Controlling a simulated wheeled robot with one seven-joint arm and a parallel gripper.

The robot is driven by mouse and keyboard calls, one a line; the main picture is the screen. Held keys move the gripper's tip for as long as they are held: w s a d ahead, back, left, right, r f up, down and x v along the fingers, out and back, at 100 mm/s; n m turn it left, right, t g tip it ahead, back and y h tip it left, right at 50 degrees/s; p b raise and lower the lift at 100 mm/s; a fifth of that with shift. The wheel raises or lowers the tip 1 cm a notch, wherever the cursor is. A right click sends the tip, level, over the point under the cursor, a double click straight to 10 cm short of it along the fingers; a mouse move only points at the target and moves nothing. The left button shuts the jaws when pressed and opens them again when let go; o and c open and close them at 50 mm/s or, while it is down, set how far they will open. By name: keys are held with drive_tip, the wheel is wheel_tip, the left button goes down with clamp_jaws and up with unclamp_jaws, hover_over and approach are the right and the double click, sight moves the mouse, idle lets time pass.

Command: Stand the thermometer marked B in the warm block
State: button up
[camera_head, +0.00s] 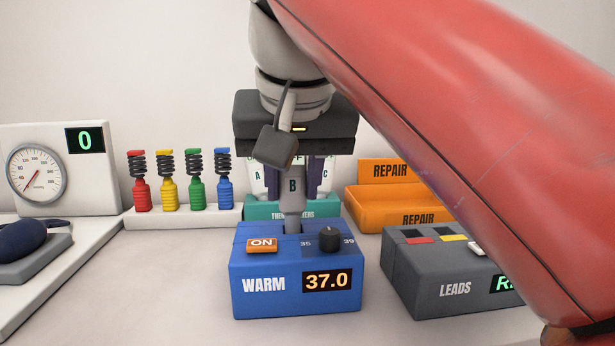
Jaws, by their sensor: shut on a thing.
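My gripper (293,182) is in the middle of the view, pointing down, shut on the grey thermometer marked B (293,187). The thermometer is upright, and its narrow lower end reaches the top of the blue warm block (250,300). I cannot tell how deep the tip sits in the block, or whether it is in a hole. The warm block has an orange ON switch (262,245), a black knob (329,238) and a display (327,281) reading 37.0. Behind my gripper is a teal thermometer rack (262,212), partly hidden, with places marked A and C.
A grey LEADS box (430,295) stands right of the warm block, partly behind my red arm. Orange REPAIR trays (385,200) are behind it. Several coloured spring-topped bottles (182,190) stand on a white strip at left. A dial gauge (37,174) is at far left.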

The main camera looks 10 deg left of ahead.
drive_tip(key=shift+f+b, duration=0.55)
drive_tip(key=shift+f, duration=0.25)
drive_tip(key=o, duration=1.1)
drive_tip(key=p+v, duration=0.3)
drive_tip(key=v, duration=0.5)
